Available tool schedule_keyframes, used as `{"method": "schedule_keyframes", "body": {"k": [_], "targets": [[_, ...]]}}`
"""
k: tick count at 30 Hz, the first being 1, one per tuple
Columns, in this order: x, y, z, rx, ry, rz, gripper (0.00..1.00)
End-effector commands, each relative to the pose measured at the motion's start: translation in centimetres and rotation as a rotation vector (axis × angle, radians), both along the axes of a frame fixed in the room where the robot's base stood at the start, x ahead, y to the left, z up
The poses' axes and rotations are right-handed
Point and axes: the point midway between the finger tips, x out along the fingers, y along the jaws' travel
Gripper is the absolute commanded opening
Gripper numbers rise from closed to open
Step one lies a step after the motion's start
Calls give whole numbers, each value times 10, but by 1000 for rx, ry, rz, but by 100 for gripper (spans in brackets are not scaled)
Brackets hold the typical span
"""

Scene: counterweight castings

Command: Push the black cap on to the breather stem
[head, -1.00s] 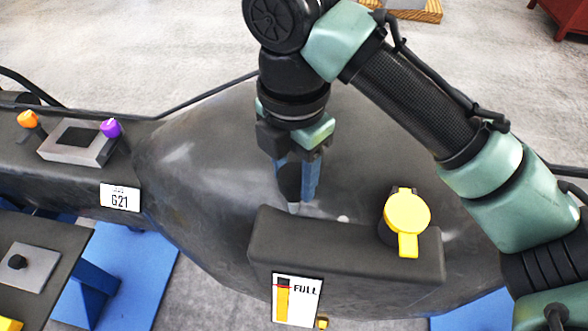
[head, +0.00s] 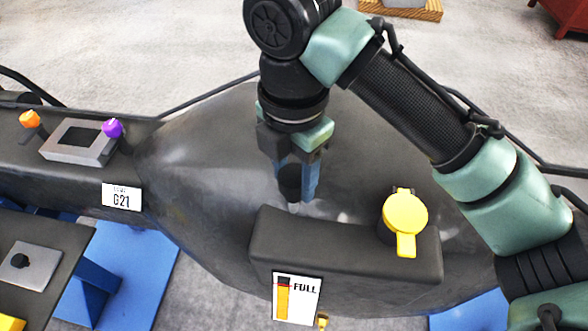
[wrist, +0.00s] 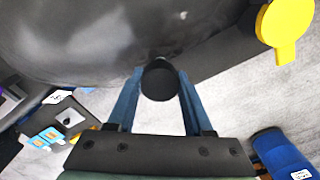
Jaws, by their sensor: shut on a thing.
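My gripper (head: 299,190) is shut on the black cap (head: 289,183), a short dark cylinder held between its two blue fingers. In the wrist view the cap (wrist: 159,80) sits between the fingertips. A small pale piece (head: 293,208) shows directly below the cap, just behind the dark raised block; it may be the breather stem. I cannot tell whether the cap touches it. In the wrist view the cap and fingers hide whatever is under them.
A yellow flip lid (head: 405,214) stands on the right of the dark block (head: 340,246), with a FULL gauge label (head: 297,298) on its front. A grey frame (head: 75,142) with orange and purple knobs lies at left. The large dark casting (head: 205,175) fills the middle.

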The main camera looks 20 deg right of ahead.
Motion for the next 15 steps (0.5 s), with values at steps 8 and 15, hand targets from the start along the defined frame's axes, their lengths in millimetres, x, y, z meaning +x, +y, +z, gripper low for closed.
{"method": "schedule_keyframes", "body": {"k": [8,15], "targets": [[0,0,0,-1,0,0,11],[0,0,-3,0,0,0,11]]}}
